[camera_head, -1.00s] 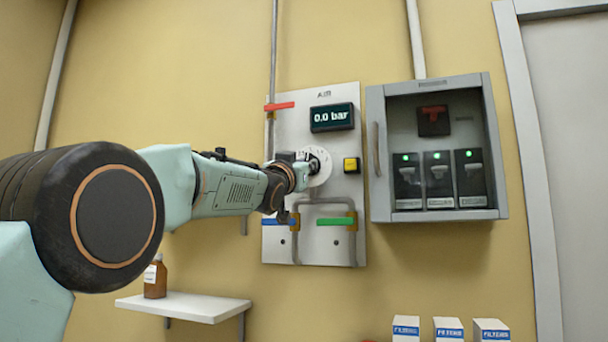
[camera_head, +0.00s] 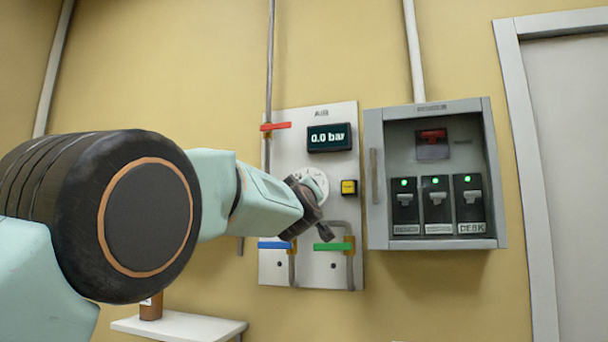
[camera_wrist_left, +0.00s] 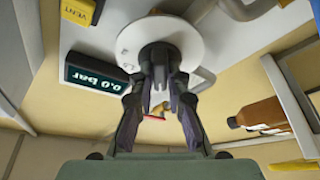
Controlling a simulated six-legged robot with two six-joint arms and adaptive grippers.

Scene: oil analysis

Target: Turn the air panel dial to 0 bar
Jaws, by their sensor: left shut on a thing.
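The air panel (camera_head: 274,193) is a pale plate on the yellow wall. Its dark display (camera_head: 329,138) reads 0.0 bar; the same display is upside down in the left wrist view (camera_wrist_left: 97,76). The dial is a white disc (camera_head: 319,179) partly hidden behind my left gripper (camera_head: 318,205). In the left wrist view the dial's disc (camera_wrist_left: 188,40) is near the top, with a dark knob at its centre. My left gripper (camera_wrist_left: 160,80) is shut on this knob, one finger on each side. My right gripper is not in view.
Red (camera_head: 275,126), blue (camera_head: 274,245) and green (camera_head: 333,246) handles and a yellow button (camera_head: 349,187) surround the dial. An open grey cabinet (camera_head: 374,130) with switches is to the right. A brown bottle (camera_head: 151,306) stands on a white shelf (camera_head: 185,326) at lower left.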

